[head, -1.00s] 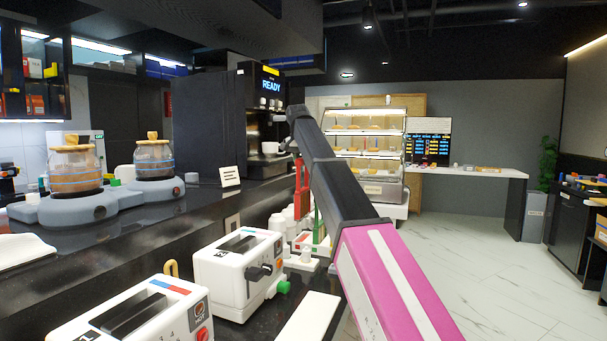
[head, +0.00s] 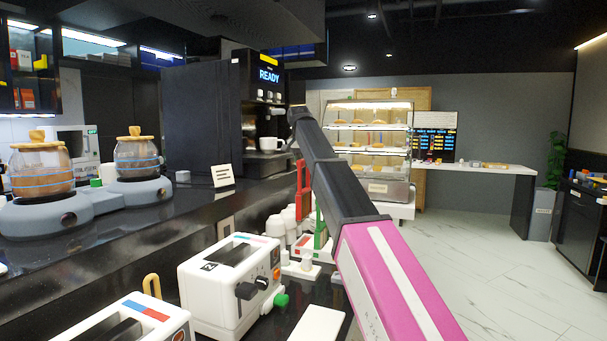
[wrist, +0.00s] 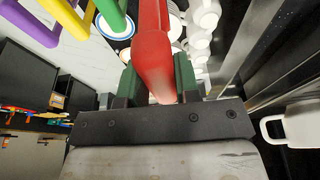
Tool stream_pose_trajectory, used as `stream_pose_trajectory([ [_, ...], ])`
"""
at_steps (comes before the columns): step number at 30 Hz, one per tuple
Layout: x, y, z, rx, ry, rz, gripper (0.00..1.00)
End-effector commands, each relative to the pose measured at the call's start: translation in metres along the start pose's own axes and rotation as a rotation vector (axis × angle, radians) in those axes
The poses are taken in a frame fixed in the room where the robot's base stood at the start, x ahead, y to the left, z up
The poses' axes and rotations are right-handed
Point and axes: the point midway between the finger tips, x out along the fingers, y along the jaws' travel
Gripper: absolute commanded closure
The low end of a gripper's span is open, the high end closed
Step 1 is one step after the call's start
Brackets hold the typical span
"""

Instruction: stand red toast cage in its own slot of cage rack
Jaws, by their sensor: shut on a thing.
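The red toast cage (head: 303,185) hangs in the head view just left of my arm. Its red bar (wrist: 152,45) fills the middle of the wrist view. My gripper (wrist: 157,82) is shut on it, with a dark green finger on each side. In the head view my arm hides the gripper. Below the red cage, a piece of the cage rack (head: 303,270) shows with a green cage (head: 320,230) in it. The arm covers the rest of the rack. Green, yellow and purple cage bars (wrist: 72,32) show at upper left in the wrist view. The red cage appears above the rack.
A white toaster (head: 225,285) stands near the counter's front edge, with another toaster (head: 130,325) closer. White cups (head: 277,228) stand behind the rack. A coffee machine (head: 265,115) and jars (head: 137,160) are further back. Open floor (head: 490,285) lies right.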

Motion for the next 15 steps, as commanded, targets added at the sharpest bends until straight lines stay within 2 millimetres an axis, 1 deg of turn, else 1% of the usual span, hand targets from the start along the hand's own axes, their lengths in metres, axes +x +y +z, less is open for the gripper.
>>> stream_pose_trajectory([
  [1,0.008,0.001,0.003,0.000,-0.001,0.000,1.00],
  [9,0.038,0.001,0.010,0.001,0.000,0.000,1.00],
  [15,0.043,0.000,0.011,0.001,0.000,0.000,1.00],
])
